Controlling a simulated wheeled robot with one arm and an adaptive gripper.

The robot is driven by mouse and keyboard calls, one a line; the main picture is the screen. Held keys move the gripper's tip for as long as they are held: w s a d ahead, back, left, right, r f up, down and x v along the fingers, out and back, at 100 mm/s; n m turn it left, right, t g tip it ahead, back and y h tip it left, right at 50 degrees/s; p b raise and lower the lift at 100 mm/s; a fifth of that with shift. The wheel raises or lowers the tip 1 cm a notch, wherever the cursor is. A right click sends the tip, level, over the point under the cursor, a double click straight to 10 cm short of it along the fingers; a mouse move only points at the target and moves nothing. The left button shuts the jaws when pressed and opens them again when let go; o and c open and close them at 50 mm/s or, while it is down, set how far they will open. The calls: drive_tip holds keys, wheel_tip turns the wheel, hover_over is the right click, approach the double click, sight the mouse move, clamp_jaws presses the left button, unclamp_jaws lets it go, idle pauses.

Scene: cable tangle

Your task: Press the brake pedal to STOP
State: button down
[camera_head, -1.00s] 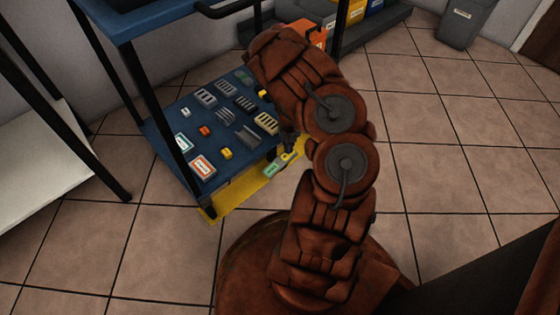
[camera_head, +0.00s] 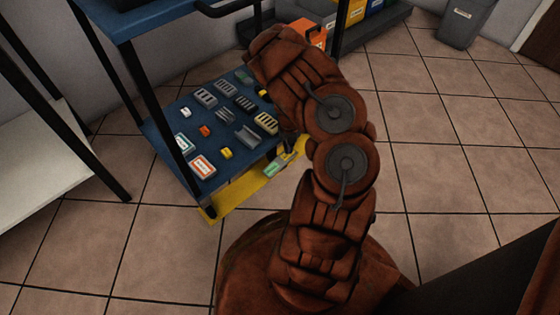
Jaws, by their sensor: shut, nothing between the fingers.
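A blue cart stands at the left; its lower shelf (camera_head: 168,122) carries small parts. Below the shelf's near edge is a yellow strip (camera_head: 232,197) close to the floor. A small green-grey piece with a pale label (camera_head: 274,169) sits at its right end, beside a yellow part; it looks like the brake pedal, but its lettering is too small to read. My gripper (camera_head: 288,143) is mostly hidden behind my brown arm. Only a small dark part shows, just above the yellow part and the green piece. It is shut and empty; I cannot tell whether it touches the pedal.
The shelf holds several small connectors and boxes. Orange, yellow and blue bins (camera_head: 335,22) stand at the back, and a grey bin (camera_head: 464,22) at the back right. A white table (camera_head: 40,165) is at the left. The tiled floor (camera_head: 470,150) at the right is clear.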

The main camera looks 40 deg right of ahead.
drive_tip(key=shift+f+b, duration=0.95)
drive_tip(key=shift+f, duration=0.5)
idle(0.9)
drive_tip(key=shift+r, duration=0.1)
drive_tip(key=shift+r+p, duration=1.35)
drive_tip(key=shift+r, duration=2.1)
